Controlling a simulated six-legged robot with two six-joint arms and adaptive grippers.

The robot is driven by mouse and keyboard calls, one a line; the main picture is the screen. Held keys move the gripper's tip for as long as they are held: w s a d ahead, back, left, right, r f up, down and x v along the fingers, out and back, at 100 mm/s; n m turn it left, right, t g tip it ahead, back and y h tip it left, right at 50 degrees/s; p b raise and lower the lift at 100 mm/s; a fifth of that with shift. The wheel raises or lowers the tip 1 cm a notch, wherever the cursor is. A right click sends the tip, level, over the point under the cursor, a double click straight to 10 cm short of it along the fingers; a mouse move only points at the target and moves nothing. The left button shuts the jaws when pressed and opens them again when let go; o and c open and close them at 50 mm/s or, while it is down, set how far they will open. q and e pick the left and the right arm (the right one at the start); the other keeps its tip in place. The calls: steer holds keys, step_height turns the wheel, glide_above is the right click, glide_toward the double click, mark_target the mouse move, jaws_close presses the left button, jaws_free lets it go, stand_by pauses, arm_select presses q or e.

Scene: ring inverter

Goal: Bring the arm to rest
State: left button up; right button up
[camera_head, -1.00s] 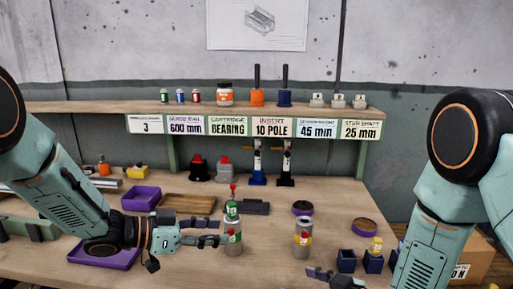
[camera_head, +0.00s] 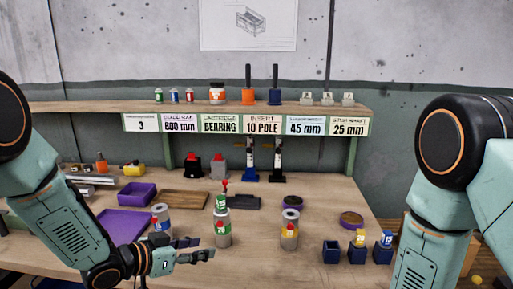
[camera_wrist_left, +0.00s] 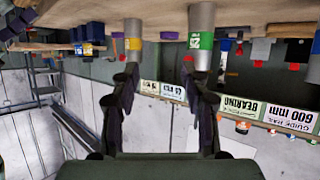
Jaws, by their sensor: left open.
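My left gripper (camera_head: 200,250) is open and empty, low over the front left of the bench. Its two fingers stand apart with nothing between them in the left wrist view (camera_wrist_left: 165,90). A grey cylinder with a green label (camera_head: 222,236) stands upright just right of the fingertips, with a green, red-tipped piece (camera_head: 222,202) above it. A grey cylinder with a yellow band (camera_head: 289,236) stands further right. A blue-marked cylinder (camera_head: 160,220) stands behind the left wrist. My right arm shows at the right edge, but its gripper is out of view.
A purple tray (camera_head: 115,226) and a purple bin (camera_head: 137,194) lie at left, by a wooden tray (camera_head: 183,199). Dark blue holders (camera_head: 331,252) stand at front right. A labelled shelf (camera_head: 110,107) runs along the back. Bench between the yellow-banded cylinder and holders is clear.

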arm_select(q)
steer(key=s+a+f+n+g+y, duration=0.2)
steer(key=s+f+n+y, duration=0.1)
steer(key=s+f, duration=0.45)
steer(key=s+a+f+n+g+y, duration=0.1)
steer(key=s+a+f+n+y, duration=0.2)
steer(key=s+f, duration=0.45)
steer(key=s+a+f+n+g+y+b, duration=0.1)
steer(key=s+a+f+g, duration=0.1)
steer(key=s, duration=1)
steer(key=s+a+f+n+g+y, duration=0.1)
steer(key=s+f+g, duration=0.3)
steer(key=s, duration=0.9)
step_height(320, 180, down, 2)
steer(key=shift+a+f+g+y+b, duration=0.1)
steer(key=shift+a+g+y+b, duration=0.25)
steer(key=shift+a+y, duration=0.15)
arm_select(e)
steer(key=s+d+f+m+g+h, duration=0.1)
steer(key=s+d+f+m+g, duration=0.1)
steer(key=s, duration=0.8)
steer(key=s+d+f+m+g+h, duration=0.1)
steer(key=s+d+f+g+h, duration=0.1)
steer(key=s+f, duration=0.4)
steer(key=s+d+f+m+g+h, duration=0.2)
steer(key=s+d+f+g, duration=0.2)
steer(key=s, duration=1)
steer(key=shift+d+f+m+g, duration=0.15)
steer(key=shift+f+m+g, duration=0.15)
steer(key=shift+f+g, duration=0.15)
